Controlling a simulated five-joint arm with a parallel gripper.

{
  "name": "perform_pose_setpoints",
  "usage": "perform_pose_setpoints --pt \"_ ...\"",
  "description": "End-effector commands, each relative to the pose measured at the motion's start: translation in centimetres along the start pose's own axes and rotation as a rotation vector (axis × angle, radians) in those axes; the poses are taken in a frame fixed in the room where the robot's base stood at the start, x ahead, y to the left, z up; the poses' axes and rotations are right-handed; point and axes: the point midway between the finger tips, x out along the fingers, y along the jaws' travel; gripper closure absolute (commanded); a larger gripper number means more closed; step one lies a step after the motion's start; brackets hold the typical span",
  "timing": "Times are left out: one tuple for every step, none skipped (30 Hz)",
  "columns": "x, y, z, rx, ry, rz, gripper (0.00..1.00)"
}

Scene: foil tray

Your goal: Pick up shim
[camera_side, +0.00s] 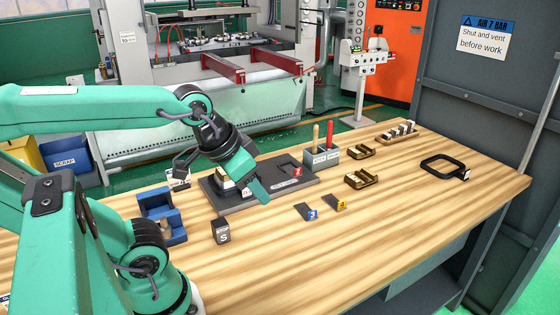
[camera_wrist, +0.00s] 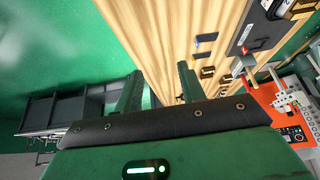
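No part is labelled shim. Two small dark flat plates lie on the bench right of the dark fixture in the side view: one with a blue tag (camera_side: 307,212), one with a yellow tag (camera_side: 335,202). Which, if either, is the shim I cannot tell. My gripper (camera_side: 257,189) hangs over the front of the dark fixture, left of the plates, and hides part of it. In the wrist view my gripper (camera_wrist: 158,86) has its two green fingers apart, with nothing between them. The blue-tagged plate also shows in the wrist view (camera_wrist: 206,37), beyond the fingers.
The dark fixture (camera_side: 245,204) has a red-tagged recess. A grey holder (camera_side: 323,160) with two upright handles stands behind it. Brass blocks (camera_side: 362,180), a black frame (camera_side: 445,166), a blue cradle (camera_side: 165,220) and a dark block (camera_side: 221,232) surround it. The front right bench is clear.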

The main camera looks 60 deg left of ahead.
Motion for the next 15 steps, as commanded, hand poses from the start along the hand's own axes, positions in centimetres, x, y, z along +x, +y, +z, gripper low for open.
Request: perform_pose_setpoints --pt "0.0 0.0 0.0 0.0 0.0 0.0 0.69" --pt "0.0 0.0 0.0 0.0 0.0 0.0 0.69" --pt "0.0 0.0 0.0 0.0 0.0 0.0 0.69" --pt "0.0 0.0 0.0 0.0 0.0 0.0 0.69" --pt "0.0 0.0 0.0 0.0 0.0 0.0 0.69" --pt "0.0 0.0 0.0 0.0 0.0 0.0 0.69" --pt "0.0 0.0 0.0 0.0 0.0 0.0 0.69" --pt "0.0 0.0 0.0 0.0 0.0 0.0 0.69" --pt "-0.01 -0.01 -0.02 0.0 0.0 0.0 0.69" --pt "-0.01 -0.02 -0.06 0.0 0.0 0.0 0.69" --pt "-0.02 -0.03 -0.12 0.0 -0.001 -0.001 0.69" --pt "-0.05 -0.07 -0.25 0.0 -0.002 -0.001 0.69" --pt "-0.07 -0.11 -0.38 0.0 -0.003 -0.002 0.69" --pt "-0.09 -0.16 -0.55 0.0 -0.005 -0.003 0.69" --pt "-0.09 -0.24 -0.82 0.0 -0.009 -0.005 0.69"
